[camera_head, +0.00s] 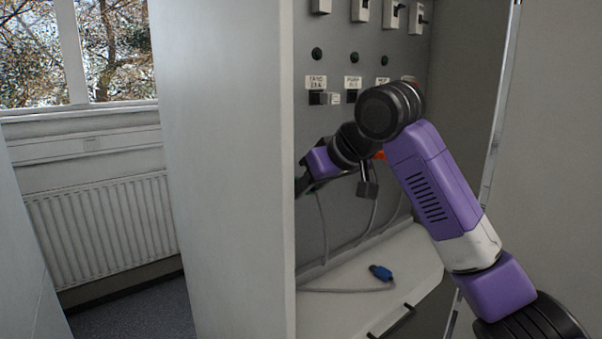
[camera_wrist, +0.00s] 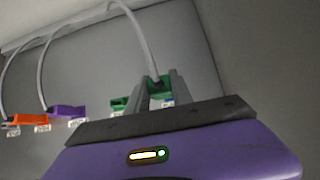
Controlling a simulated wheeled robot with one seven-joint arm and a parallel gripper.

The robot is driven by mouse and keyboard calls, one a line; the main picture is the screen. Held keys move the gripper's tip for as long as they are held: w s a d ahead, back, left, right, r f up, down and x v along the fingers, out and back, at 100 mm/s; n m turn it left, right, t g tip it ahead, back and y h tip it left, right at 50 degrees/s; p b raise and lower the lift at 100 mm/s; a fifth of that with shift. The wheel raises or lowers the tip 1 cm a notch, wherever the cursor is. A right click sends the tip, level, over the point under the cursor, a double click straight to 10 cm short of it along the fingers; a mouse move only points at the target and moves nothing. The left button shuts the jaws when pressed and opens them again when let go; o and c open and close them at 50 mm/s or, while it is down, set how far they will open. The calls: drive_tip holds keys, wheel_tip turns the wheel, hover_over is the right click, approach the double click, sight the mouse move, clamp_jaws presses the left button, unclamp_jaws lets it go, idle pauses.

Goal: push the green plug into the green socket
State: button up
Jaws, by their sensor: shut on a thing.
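In the wrist view, my gripper (camera_wrist: 161,80) is shut on the green plug (camera_wrist: 157,85), whose grey cable runs upward from between the fingers. The fingers hide most of the plug. A green part (camera_wrist: 119,104), which looks like the green socket, shows just left of the fingers above a small label. I cannot tell whether plug and socket touch. In the head view, my gripper (camera_head: 302,183) is inside the cabinet at the left end of my arm, close to the side wall's edge; plug and green socket are hidden there.
An orange plug (camera_wrist: 25,119) and a purple plug (camera_wrist: 66,111) sit at the panel to the left in the wrist view. A blue plug (camera_head: 381,272) with its cable lies on the white shelf (camera_head: 345,312). The cabinet's side wall (camera_head: 230,170) stands close to my gripper.

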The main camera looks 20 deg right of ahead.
drive_tip(key=d+f+p, duration=0.2)
drive_tip(key=d+p, duration=1)
drive_tip(key=w+a+b, duration=0.1)
drive_tip(key=w, duration=0.5)
drive_tip(key=shift+w+a+r, duration=0.15)
drive_tip(key=shift+a+r, duration=0.2)
drive_tip(key=shift+p, duration=0.7)
idle(1.6)
drive_tip(key=shift+w+a+p, duration=0.25)
drive_tip(key=shift+w, duration=0.45)
drive_tip(key=shift+w+a+p, duration=0.2)
drive_tip(key=shift+w, duration=0.5)
idle(2.2)
